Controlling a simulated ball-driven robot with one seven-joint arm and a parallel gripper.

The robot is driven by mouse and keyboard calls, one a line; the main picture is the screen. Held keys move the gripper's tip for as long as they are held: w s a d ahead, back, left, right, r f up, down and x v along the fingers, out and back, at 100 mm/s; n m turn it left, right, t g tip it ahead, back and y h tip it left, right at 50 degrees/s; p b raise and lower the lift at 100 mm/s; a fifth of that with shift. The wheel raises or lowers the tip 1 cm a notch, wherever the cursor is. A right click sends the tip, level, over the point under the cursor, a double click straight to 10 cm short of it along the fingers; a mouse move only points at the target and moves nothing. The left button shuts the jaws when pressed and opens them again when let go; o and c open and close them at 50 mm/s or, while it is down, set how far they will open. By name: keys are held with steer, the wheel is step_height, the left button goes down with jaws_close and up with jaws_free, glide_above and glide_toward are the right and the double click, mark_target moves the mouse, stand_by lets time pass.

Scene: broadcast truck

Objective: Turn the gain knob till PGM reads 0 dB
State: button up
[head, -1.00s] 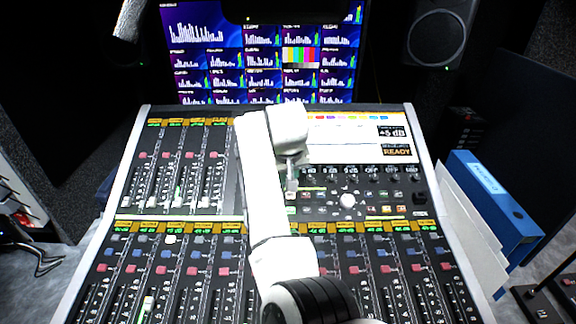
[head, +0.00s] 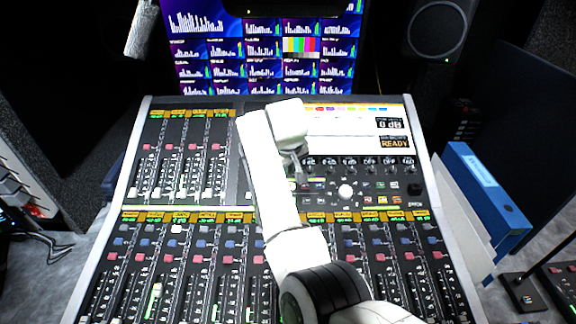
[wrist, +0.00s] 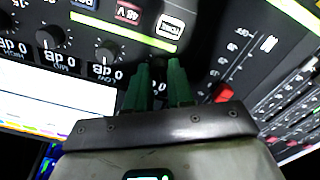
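The mixing console (head: 134,150) fills the middle of the head view. Its level display (head: 390,123) at the upper right reads 0 dB. Most of the knob is hidden by the fingers, and the arm covers this area in the head view.
A READY display (head: 394,142) sits below the level display. Other knobs (wrist: 108,50), lit buttons (wrist: 128,12) and a red fader cap (wrist: 223,92) lie close around the fingers. A monitor wall (head: 265,50) stands behind, a blue binder (head: 486,195) at right.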

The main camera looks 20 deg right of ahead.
steer(key=o, duration=0.4)
steer(key=shift+r, duration=0.1)
steer(key=v, duration=1)
steer(key=shift+r, duration=0.3)
steer(key=shift+a, duration=0.1)
